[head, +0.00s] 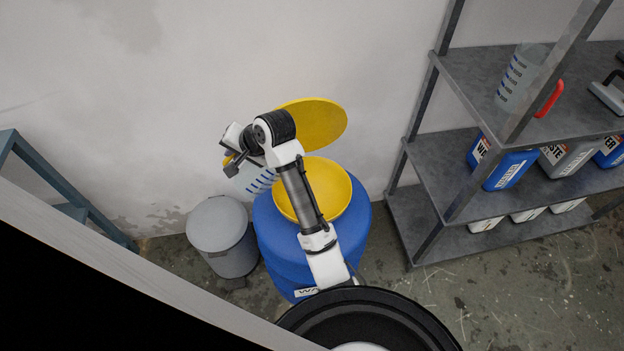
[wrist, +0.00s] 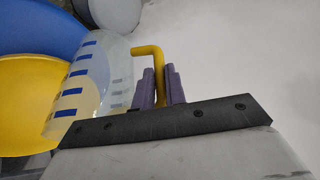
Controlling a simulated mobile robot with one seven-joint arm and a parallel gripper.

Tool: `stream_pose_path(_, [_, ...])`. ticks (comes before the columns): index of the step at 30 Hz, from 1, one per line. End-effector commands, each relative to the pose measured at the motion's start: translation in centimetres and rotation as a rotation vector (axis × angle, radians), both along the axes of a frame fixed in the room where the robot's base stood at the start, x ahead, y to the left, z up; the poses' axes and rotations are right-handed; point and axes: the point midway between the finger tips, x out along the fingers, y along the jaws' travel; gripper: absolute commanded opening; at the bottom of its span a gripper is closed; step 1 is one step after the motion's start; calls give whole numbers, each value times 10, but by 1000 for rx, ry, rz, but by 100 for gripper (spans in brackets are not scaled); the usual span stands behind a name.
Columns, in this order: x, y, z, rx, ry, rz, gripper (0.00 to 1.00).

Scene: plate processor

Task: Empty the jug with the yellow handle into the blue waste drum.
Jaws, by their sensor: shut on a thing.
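The clear jug (wrist: 95,85) with blue marks and a yellow handle (wrist: 148,52) is in my gripper. My gripper (wrist: 158,88) has its purple fingers on either side of the handle. In the head view the jug (head: 258,179) is partly hidden by my arm, at the left side of the blue waste drum (head: 283,250). The drum has a wide yellow funnel (head: 338,190) on top, with a round yellow lid (head: 318,122) standing open behind it. The funnel also shows beside the jug in the wrist view (wrist: 25,95). I cannot tell the jug's exact tilt or how much it holds.
A grey bin (head: 218,232) stands left of the drum. A grey shelf rack (head: 440,190) at the right holds a jug with a red handle (head: 525,80) and several labelled canisters (head: 500,168). A blue-grey frame (head: 60,185) stands at the left. The wall is close behind.

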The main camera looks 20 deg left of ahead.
Motion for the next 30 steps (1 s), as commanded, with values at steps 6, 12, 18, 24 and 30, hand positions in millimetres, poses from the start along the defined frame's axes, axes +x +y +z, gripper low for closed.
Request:
stream_pose_path(6, [-10,18,-12,-117,-58,6,0])
stream_pose_path(12, [-20,38,-27,-251,-129,9,0])
stream_pose_path(18, [-27,55,-31,-402,-207,8,0])
stream_pose_path(24, [-32,65,-39,-532,-270,7,0])
stream_pose_path(30, [-33,69,-45,-597,-303,3,0])
